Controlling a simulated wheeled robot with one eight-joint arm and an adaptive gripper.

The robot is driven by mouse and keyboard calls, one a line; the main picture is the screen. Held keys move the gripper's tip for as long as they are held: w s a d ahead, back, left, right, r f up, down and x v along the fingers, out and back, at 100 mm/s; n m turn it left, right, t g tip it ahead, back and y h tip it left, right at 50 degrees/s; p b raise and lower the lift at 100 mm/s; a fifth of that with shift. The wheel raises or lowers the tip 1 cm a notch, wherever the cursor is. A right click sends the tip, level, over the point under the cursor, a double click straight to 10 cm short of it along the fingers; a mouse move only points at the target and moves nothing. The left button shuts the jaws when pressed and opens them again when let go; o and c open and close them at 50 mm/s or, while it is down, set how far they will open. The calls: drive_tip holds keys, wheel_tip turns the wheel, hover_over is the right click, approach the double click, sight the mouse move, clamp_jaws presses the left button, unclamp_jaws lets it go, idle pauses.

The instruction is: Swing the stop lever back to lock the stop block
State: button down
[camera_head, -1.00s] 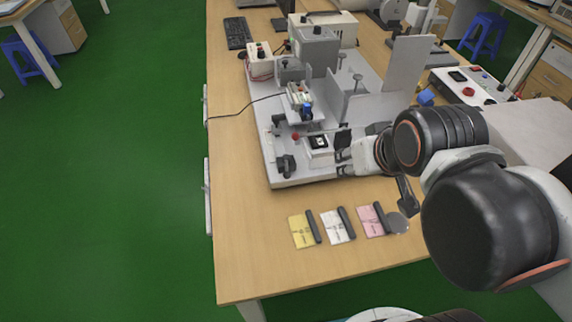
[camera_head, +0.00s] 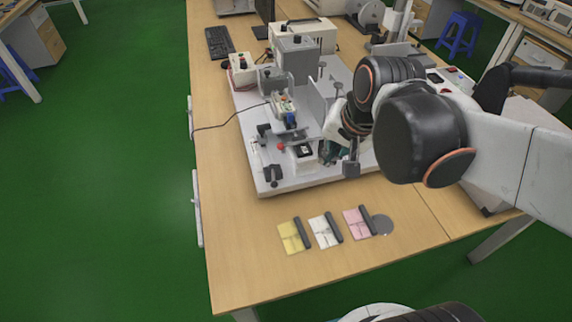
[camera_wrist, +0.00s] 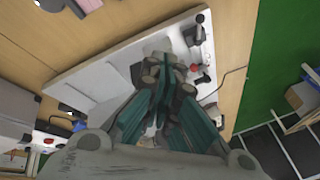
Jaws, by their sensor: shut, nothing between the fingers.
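A fixture on a white base plate (camera_head: 335,190) stands on the table. Near its front left are a lever with a red knob (camera_head: 281,147) and a black clamp-like part (camera_head: 272,176). A white block with a black top (camera_head: 303,153) sits just right of the red knob; I cannot tell for sure which part is the stop lever or stop block. My gripper (camera_head: 331,152) is shut and empty, just right of the white block. In the wrist view my closed fingers (camera_wrist: 168,72) point toward the plate, and the red knob (camera_wrist: 205,77) shows right of them.
Yellow, white and pink cards (camera_head: 325,231) with dark bars lie at the table's front. A grey box (camera_head: 297,58) and upright plates rise behind the work area. A thin cable (camera_head: 225,122) hangs over the left table edge. The front left tabletop is clear.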

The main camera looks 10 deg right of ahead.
sight(273, 176)
drive_tip(key=w+f+m+g+y+p, duration=0.2)
drive_tip(key=w+f+m+g+p, duration=0.2)
drive_tip(key=w+m, duration=0.4)
wheel_tip(273, 176, down, 2)
drive_tip(key=m+p, duration=0.1)
drive_tip(key=m, duration=0.3)
drive_tip(key=shift+w+f+g+y, duration=0.15)
drive_tip(key=shift+w+g+y, duration=0.05)
drive_tip(key=shift+g+y, duration=0.1)
drive_tip(key=a+f+b, duration=0.4)
drive_tip(key=a+f, duration=0.2)
drive_tip(key=f, duration=0.4)
drive_tip(key=shift+w+a+f, duration=0.15)
drive_tip(key=shift+w+a, duration=0.15)
drive_tip(key=shift+a, duration=0.1)
